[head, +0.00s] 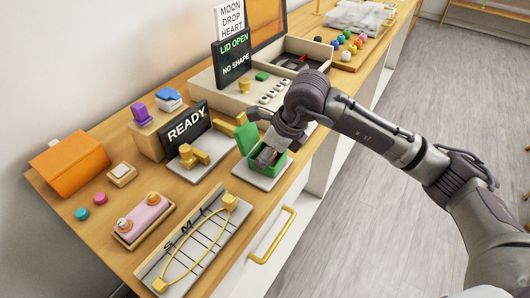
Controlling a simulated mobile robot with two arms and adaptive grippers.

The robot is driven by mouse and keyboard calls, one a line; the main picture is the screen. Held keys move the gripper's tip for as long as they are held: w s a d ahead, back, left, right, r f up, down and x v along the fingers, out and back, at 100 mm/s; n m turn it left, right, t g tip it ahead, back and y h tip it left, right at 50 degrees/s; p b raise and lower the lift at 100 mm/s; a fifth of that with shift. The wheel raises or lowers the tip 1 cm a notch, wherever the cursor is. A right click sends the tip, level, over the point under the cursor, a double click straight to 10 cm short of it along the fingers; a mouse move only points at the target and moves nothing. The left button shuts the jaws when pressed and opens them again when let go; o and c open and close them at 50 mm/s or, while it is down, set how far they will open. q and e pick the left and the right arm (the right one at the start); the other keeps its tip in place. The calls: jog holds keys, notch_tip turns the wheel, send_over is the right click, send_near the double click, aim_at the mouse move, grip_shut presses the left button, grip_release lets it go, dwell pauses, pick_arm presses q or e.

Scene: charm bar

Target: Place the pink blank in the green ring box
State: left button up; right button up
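My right gripper (276,146), on the arm from the right, is low over the box. Its hand hides the box's right rear part. Something dull and pinkish shows inside the box, too small to identify. Whether the fingers are open or shut is unclear. My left gripper is not in view.
A pink cushion with gold pieces (145,217) and a sizing board (200,243) are in front. An orange box (70,168), a READY sign (187,127) and gold blocks (193,157) stand nearby. A machine with a LID OPEN sign (234,60) is behind.

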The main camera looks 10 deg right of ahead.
jog(key=b+v, duration=0.1)
jog(key=v, duration=1.1)
jog(key=shift+r, duration=0.45)
jog(key=shift+w, duration=0.1)
